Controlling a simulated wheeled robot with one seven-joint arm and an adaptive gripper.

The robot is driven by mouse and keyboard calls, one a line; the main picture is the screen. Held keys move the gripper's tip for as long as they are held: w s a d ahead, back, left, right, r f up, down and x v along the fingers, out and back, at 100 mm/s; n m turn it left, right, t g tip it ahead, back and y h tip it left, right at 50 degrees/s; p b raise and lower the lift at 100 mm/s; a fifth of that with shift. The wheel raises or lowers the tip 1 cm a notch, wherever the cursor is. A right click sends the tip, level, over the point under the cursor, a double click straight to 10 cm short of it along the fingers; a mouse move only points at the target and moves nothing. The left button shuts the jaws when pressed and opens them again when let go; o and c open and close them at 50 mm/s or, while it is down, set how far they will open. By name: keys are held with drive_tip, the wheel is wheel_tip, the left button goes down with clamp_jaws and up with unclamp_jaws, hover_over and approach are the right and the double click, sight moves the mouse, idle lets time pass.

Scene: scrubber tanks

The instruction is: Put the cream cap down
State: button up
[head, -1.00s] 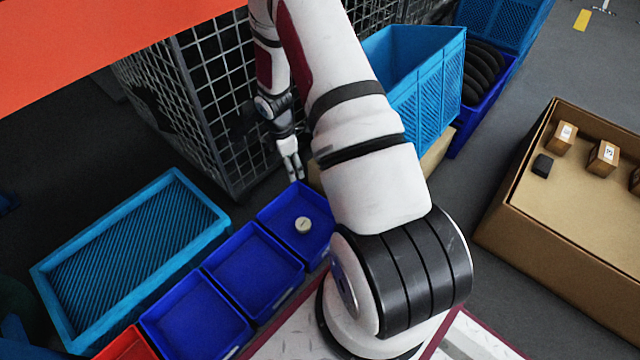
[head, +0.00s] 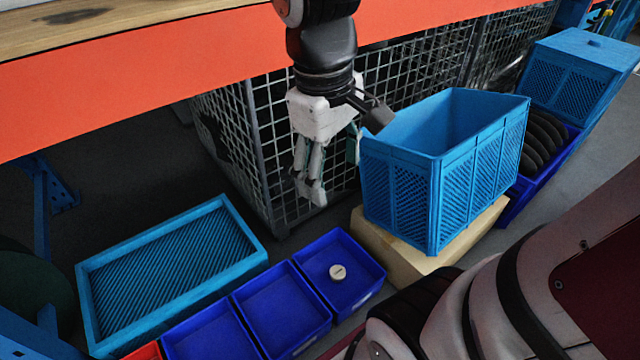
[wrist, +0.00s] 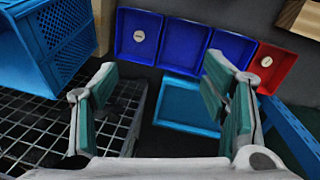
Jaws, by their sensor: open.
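The cream cap (head: 338,272) lies in the rightmost blue bin (head: 367,256) of a row in the head view. It is a small round cream disc resting on the bin floor. In the wrist view the cap (wrist: 139,36) shows in the leftmost blue bin (wrist: 120,50), well beyond the fingers. My gripper (head: 312,190) hangs in front of the wire cage, above and behind the bins, apart from the cap. In the wrist view my gripper (wrist: 160,90) has its fingers spread wide with nothing between them.
A tall blue crate (head: 400,190) stands on a cardboard box (head: 388,252) right of my gripper. A wire cage (head: 265,130) is behind it, under an orange beam (head: 190,75). A shallow light-blue tray (head: 262,258) lies left. Two more blue bins (head: 280,310) look empty.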

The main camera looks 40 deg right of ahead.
drive_tip(key=s+a+r+m, duration=0.1)
drive_tip(key=s+a, duration=0.1)
drive_tip(key=s, duration=0.5)
drive_tip(key=s+a+r+m+y, duration=0.1)
drive_tip(key=s+a+m, duration=0.1)
drive_tip(key=s, duration=0.5)
drive_tip(key=shift+s+a, duration=0.15)
drive_tip(key=shift+a, duration=0.65)
wheel_tip(320, 180, up, 36)
drive_tip(key=t+p, duration=0.4)
drive_tip(key=p, duration=3)
drive_tip(key=shift+d, duration=0.2)
